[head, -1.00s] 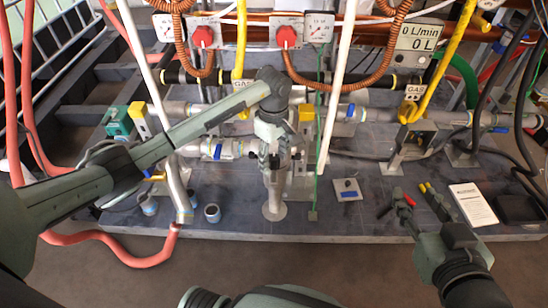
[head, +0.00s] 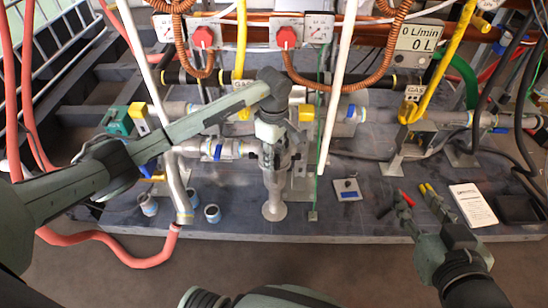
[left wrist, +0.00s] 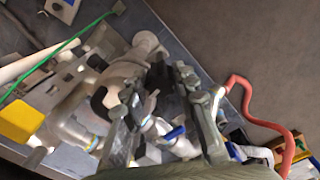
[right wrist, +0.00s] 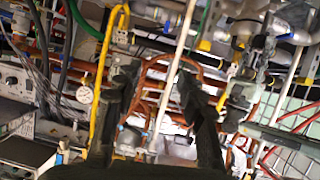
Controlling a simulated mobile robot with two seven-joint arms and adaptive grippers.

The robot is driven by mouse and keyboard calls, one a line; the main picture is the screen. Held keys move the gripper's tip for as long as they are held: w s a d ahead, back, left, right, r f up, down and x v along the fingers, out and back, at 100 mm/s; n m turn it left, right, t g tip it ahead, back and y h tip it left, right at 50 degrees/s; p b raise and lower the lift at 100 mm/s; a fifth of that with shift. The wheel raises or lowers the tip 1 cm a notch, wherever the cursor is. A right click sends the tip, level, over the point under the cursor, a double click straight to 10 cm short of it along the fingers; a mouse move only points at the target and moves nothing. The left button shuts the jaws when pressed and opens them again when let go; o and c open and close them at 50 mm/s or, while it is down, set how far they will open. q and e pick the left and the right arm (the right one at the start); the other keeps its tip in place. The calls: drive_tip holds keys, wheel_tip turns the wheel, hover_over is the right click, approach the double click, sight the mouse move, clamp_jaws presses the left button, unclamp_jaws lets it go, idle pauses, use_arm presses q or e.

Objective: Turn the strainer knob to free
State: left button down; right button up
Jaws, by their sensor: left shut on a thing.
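The grey strainer and its pipework (head: 273,187) stand on the bench in the middle of the head view, above a round pale foot. My left gripper (head: 270,158) reaches down onto it from above. In the left wrist view, the left gripper (left wrist: 160,105) has its fingers around a grey part among the fittings, apparently the strainer knob. The knob is mostly hidden by the fingers, so its setting cannot be read. My right gripper (head: 418,206) is at the lower right in the head view; the right wrist view (right wrist: 160,85) shows its fingers apart with nothing held.
Grey pipes with blue-handled valves (head: 218,151) run left and right of the strainer. A white pole (head: 338,85) and a green cord stand close on its right.

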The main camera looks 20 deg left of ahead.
use_arm(q)
drive_tip(key=n, duration=0.5)
drive_tip(key=shift+n+p, duration=0.35)
drive_tip(key=shift+n, duration=0.75)
drive_tip(key=n, duration=0.2)
drive_tip(key=shift+r+n, duration=0.1)
drive_tip(key=shift+n, duration=0.2)
drive_tip(key=n+p, duration=0.2)
drive_tip(key=n, duration=0.5)
drive_tip(key=shift+n, duration=0.7)
use_arm(e)
drive_tip(key=s+d+f+m+g+h, duration=0.1)
drive_tip(key=s+d+f+g+h, duration=0.3)
drive_tip(key=s+d+f+g, duration=0.3)
drive_tip(key=shift+s+d+f+g, duration=0.4)
drive_tip(key=shift+s+d+f, duration=0.75)
drive_tip(key=shift+s+d, duration=0.6)
drive_tip(key=shift+w+d, duration=0.2)
use_arm(q)
drive_tip(key=c, duration=1.2)
unclamp_jaws()
